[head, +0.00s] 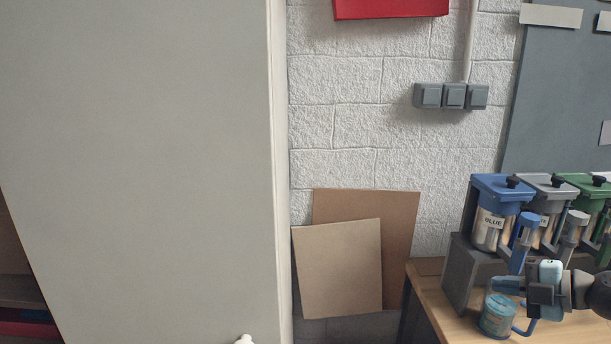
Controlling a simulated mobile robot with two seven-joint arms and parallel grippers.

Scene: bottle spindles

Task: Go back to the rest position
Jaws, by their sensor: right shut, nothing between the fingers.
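My right gripper (511,286) shows at the lower right, its arm coming in from the right edge. It is shut and empty, above the wooden bench (442,308). My left gripper is not in view.
A grey stand (462,275) carries the dispensers. A large pale panel (140,150) fills the left. Two brown boards (340,270) lean against the white block wall (345,120). Grey switches (452,96) and a red box (390,8) are on the wall.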

